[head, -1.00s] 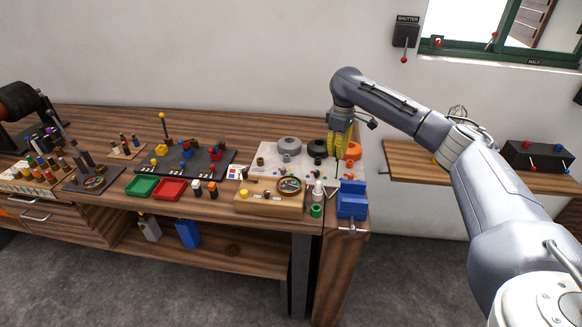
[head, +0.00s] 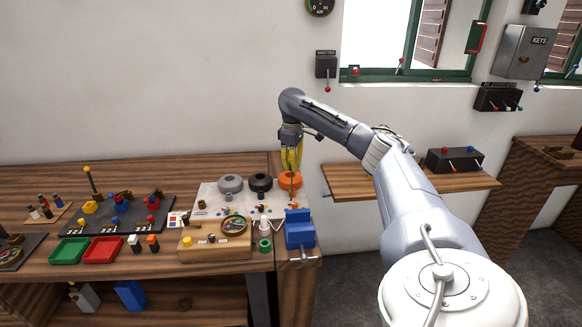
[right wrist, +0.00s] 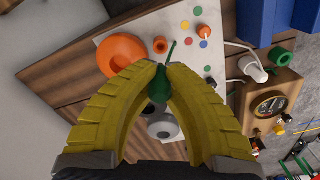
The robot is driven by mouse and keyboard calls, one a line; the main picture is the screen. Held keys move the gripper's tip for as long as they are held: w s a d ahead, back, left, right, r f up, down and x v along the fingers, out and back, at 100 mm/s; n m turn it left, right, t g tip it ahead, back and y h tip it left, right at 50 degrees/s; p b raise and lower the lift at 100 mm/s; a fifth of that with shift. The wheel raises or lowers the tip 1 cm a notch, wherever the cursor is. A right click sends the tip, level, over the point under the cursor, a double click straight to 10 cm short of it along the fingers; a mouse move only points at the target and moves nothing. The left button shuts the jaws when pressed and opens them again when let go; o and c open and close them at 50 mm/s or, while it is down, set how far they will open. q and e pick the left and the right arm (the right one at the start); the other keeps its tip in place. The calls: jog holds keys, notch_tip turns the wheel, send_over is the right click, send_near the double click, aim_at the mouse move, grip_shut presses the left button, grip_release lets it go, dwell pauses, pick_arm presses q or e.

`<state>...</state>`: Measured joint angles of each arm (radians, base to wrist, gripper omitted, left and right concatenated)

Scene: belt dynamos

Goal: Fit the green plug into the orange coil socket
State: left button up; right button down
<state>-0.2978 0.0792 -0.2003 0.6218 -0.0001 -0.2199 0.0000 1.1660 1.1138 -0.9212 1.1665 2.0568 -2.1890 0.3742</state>
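The orange coil socket (head: 287,182) stands at the back right corner of a pale board, right of the black coil; it also shows in the right wrist view (right wrist: 115,55), left of the fingertips, as an orange ring with a hole. My right gripper (head: 292,168) points down in front of the orange coil and partly overlaps it. In the right wrist view, its yellow fingers (right wrist: 158,72) close around the green plug (right wrist: 158,88), whose thin stem sticks out beyond the tips. The plug appears apart from the socket's hole. My left gripper is out of view.
A grey coil (head: 230,184) and a black coil (head: 261,183) stand left of the orange one. A blue vise (head: 300,230), a green cylinder (head: 265,245) and a wooden meter box (head: 215,246) are in front. A wall shelf (head: 400,184) is to the right.

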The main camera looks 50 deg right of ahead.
aim_at(293, 185)
jog(key=shift+f, duration=2.9)
jog(key=shift+f, duration=1.65)
jog(key=c, duration=1.5)
grip_release()
jog(key=shift+r, duration=0.15)
jog(key=r, duration=1.1)
jog(key=shift+a+r, duration=0.2)
jog(key=shift+r, duration=0.15)
jog(key=shift+w, duration=0.15)
